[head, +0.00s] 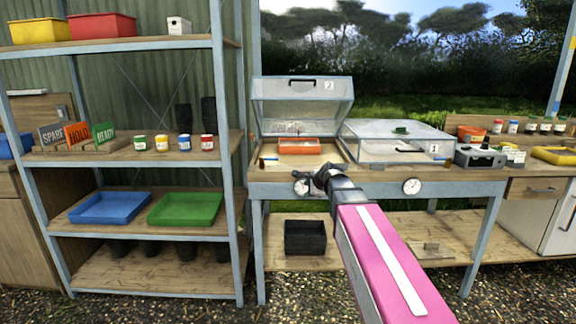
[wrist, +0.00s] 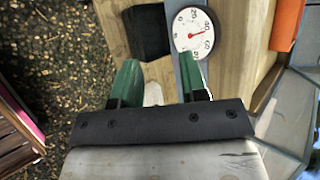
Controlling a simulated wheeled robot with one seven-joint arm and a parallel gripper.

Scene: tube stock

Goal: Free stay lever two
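Unit two (head: 345,92) is the clear-sided case marked 2 on the bench, with its lid raised. An orange tray (head: 299,146) is inside it; an orange edge (wrist: 285,25) also shows in the wrist view. In the head view, my wrist is at the bench's front edge, below unit two, and hides the fingertips.
Closed unit one (head: 397,130) stands to the right. A black crate (head: 305,237) sits on the lower shelf. A shelf rack (head: 228,130) stands close at left.

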